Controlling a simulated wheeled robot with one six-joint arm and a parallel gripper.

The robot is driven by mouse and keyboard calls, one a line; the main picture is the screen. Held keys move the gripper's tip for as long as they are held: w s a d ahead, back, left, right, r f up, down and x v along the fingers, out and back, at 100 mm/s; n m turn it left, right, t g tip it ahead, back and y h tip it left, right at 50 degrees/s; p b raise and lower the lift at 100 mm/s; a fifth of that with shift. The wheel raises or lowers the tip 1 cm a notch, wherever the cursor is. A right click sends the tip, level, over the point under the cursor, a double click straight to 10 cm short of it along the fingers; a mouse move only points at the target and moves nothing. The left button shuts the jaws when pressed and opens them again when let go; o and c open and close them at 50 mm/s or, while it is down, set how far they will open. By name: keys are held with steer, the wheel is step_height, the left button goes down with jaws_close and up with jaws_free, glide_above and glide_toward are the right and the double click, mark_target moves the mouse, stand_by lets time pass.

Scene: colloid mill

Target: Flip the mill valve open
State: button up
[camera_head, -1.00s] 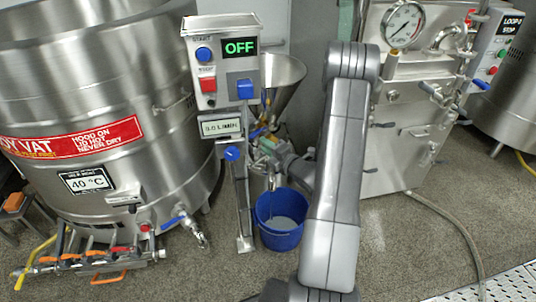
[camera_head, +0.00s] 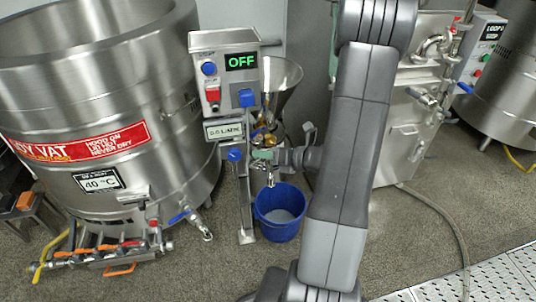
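The mill's steel hopper (camera_head: 284,80) stands behind the control post, with brass fittings (camera_head: 266,138) below it. The valve handle cannot be made out clearly among these small parts. A metal spout (camera_head: 270,178) points down over a blue bucket (camera_head: 279,228) with greyish contents. My gripper (camera_head: 262,155) is at the fittings, just above the spout, coming in from the right. Its fingertips are small and partly merge with the mill parts. I cannot tell whether they touch the valve or how far apart they are.
The control box (camera_head: 226,75) reads OFF, and a smaller display (camera_head: 223,131) sits below it, with a blue knob (camera_head: 235,155) on the post. A large steel vat (camera_head: 95,95) fills the left. A steel machine (camera_head: 410,130) stands behind my arm. A hose (camera_head: 440,212) lies on the floor.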

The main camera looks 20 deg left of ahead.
steer(key=shift+s+d+r+n+g+h+p, duration=0.2)
steer(key=shift+s+d+r+n, duration=0.2)
steer(key=shift+s, duration=0.15)
steer(key=shift+s+d+r+n+g+h+p, duration=0.15)
steer(key=shift+s+d+r+n, duration=0.1)
steer(key=shift+s+n, duration=0.2)
steer(key=shift+s+d+r+n+g+h+p, duration=0.1)
steer(key=shift+s+d+r+n+p, duration=0.1)
steer(key=shift+s+d+r+n, duration=0.3)
steer(key=shift+s+a+f, duration=0.1)
steer(key=shift+a+f, duration=0.05)
